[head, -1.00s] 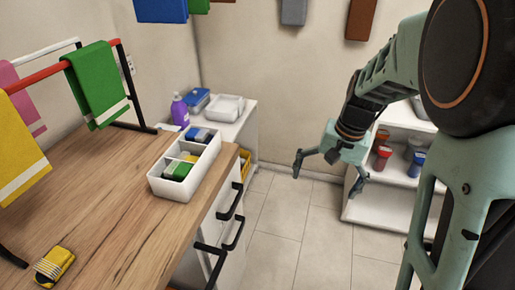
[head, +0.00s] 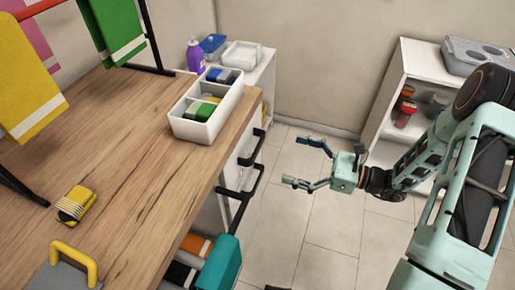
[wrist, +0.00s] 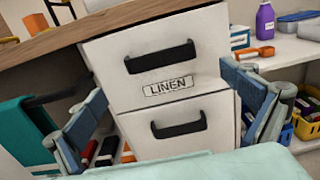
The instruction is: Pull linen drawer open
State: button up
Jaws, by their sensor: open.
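The linen drawer (wrist: 206,38) fills the middle of the wrist view. Its white front carries a LINEN label (wrist: 168,85) and a black bar handle (wrist: 160,57), and it looks shut. A second white drawer front with a black handle (wrist: 178,124) sits below it. My gripper (head: 294,161) is open and empty in the head view, right of the cabinet and pointing left at its handles. It is apart from them. In the wrist view my gripper's fingers (wrist: 163,88) stand wide, one on each side of the drawer front.
The wooden counter (head: 130,150) holds a white divided box (head: 206,126) near its edge. A teal cloth (head: 216,263) and folded items show low beside the counter. A white shelf unit (head: 392,85) stands at the back right. Tiled floor (head: 325,225) is clear between.

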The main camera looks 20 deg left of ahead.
aim_at(259, 149)
jog(key=a, duration=1)
jog(key=shift+w+a, duration=0.1)
jog(key=shift+w, duration=0.25)
jog(key=shift+c, duration=0.7)
